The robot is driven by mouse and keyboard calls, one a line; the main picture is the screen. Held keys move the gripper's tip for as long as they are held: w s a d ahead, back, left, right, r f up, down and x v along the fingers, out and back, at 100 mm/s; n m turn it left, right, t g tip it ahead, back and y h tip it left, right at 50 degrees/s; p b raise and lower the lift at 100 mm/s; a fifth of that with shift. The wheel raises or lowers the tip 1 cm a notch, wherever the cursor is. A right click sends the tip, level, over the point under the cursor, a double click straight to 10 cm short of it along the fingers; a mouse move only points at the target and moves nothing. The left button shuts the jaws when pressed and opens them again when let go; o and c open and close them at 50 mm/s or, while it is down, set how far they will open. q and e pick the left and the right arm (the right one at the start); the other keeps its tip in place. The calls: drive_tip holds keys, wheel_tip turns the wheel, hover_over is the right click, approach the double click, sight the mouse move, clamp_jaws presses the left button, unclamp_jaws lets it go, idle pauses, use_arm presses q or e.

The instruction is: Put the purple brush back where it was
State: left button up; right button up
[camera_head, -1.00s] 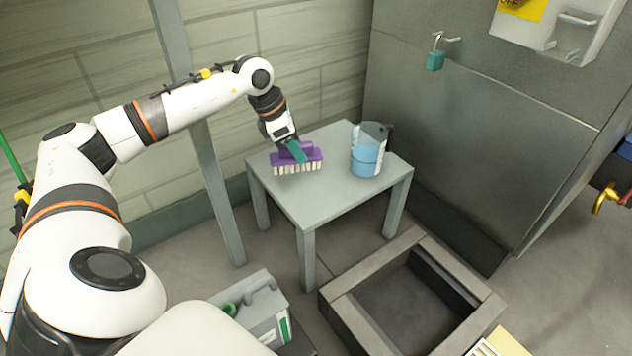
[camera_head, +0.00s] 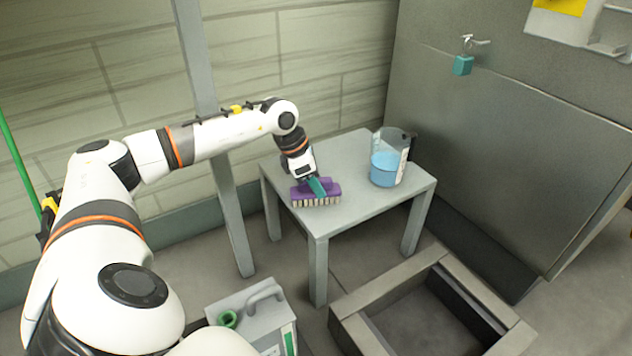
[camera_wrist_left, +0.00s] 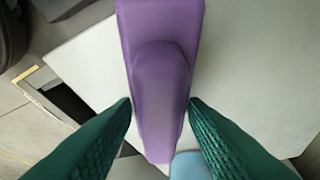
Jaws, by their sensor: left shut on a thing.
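The purple brush (camera_head: 304,196), with pale bristles facing down, is at the near left part of the grey table (camera_head: 345,215). My left gripper (camera_head: 318,187) is shut on it from above with teal fingers. I cannot tell whether the bristles touch the tabletop. In the left wrist view the brush's purple handle (camera_wrist_left: 160,85) runs between the two green ribbed fingers (camera_wrist_left: 160,110). My right gripper is not in view.
A clear jug of blue liquid (camera_head: 384,168) stands on the table right of the brush. A grey canister (camera_head: 258,322) and a square floor basin (camera_head: 385,287) are in front of the table. A metal post (camera_head: 231,215) stands left of it. The tabletop's middle is clear.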

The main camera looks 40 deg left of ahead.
use_arm(q)
drive_tip(key=shift+r, duration=0.1)
drive_tip(key=o, duration=0.9)
drive_tip(key=shift+o, duration=0.2)
